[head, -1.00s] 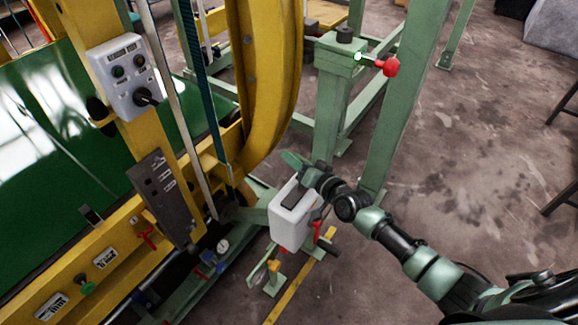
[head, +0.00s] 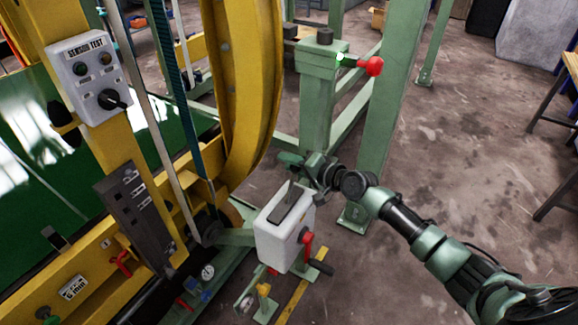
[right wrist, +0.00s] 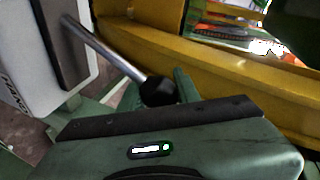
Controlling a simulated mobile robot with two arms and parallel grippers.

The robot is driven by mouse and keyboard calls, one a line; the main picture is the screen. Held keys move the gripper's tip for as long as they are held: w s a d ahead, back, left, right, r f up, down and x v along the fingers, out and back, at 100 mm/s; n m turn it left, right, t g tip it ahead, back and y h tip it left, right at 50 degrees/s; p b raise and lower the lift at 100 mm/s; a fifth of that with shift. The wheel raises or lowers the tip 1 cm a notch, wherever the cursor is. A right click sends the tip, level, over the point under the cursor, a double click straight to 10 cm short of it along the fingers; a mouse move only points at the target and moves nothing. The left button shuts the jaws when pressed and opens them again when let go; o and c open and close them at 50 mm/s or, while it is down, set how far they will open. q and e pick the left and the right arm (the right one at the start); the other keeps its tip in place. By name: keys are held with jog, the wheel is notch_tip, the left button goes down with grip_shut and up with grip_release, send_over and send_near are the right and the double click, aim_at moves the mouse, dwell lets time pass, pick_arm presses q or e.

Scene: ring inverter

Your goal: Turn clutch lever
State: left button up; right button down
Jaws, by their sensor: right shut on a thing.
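The clutch lever is a thin metal rod (right wrist: 105,50) with a round black knob (right wrist: 158,91), seen in the right wrist view. It rises from a white box (head: 278,238) with a dark slot on top. The box also shows at the left edge of the right wrist view (right wrist: 18,75), with partly legible lettering. My right gripper (head: 294,160) is above the far end of the box, shut on the lever's knob. Its green fingers (right wrist: 183,85) partly show beside the knob, and the gripper body hides the rest. My left gripper is out of view.
The box has a red knob and dark crank (head: 310,250) on its right side. A yellow machine frame (head: 255,90) stands left and behind. A green post (head: 318,110) with a red knob (head: 374,66) stands beyond the gripper. Floor at right is open.

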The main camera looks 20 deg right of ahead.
dwell(0.3)
jog(key=c, duration=1)
grip_release()
jog(key=shift+c, duration=0.2)
jog(key=shift+d, duration=0.1)
jog(key=v, duration=0.7)
jog(key=shift+s, duration=0.3)
jog(key=shift+d+r, duration=0.1)
jog(key=shift+d, duration=0.05)
